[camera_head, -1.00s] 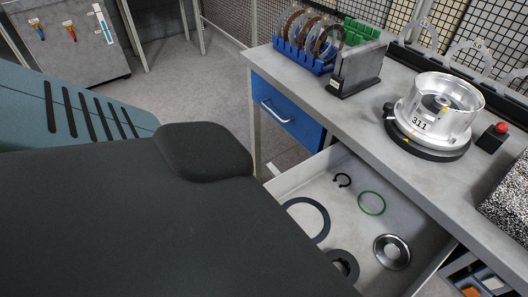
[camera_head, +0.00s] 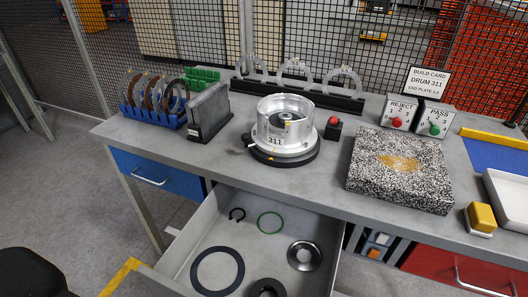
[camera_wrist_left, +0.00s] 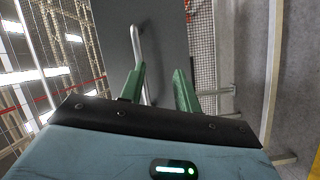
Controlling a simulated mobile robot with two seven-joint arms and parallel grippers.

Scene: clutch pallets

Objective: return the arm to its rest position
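My left gripper (camera_wrist_left: 159,70) shows in the left wrist view with its two green fingers apart. It is open, with nothing clamped between them. Behind the fingers is a dark grey panel (camera_wrist_left: 163,30) with a pale bar handle (camera_wrist_left: 137,45). I cannot tell how far it is from the fingers. In the head view only a dark rounded part, probably of my arm, shows at the bottom left corner, and neither gripper is seen there.
The workbench (camera_head: 225,155) carries a silver drum marked 311 (camera_head: 285,130), a blue rack (camera_head: 150,115) and a speckled block (camera_head: 400,175). An open drawer (camera_head: 200,235) juts out below, holding rings and discs. Grey floor is clear at the left.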

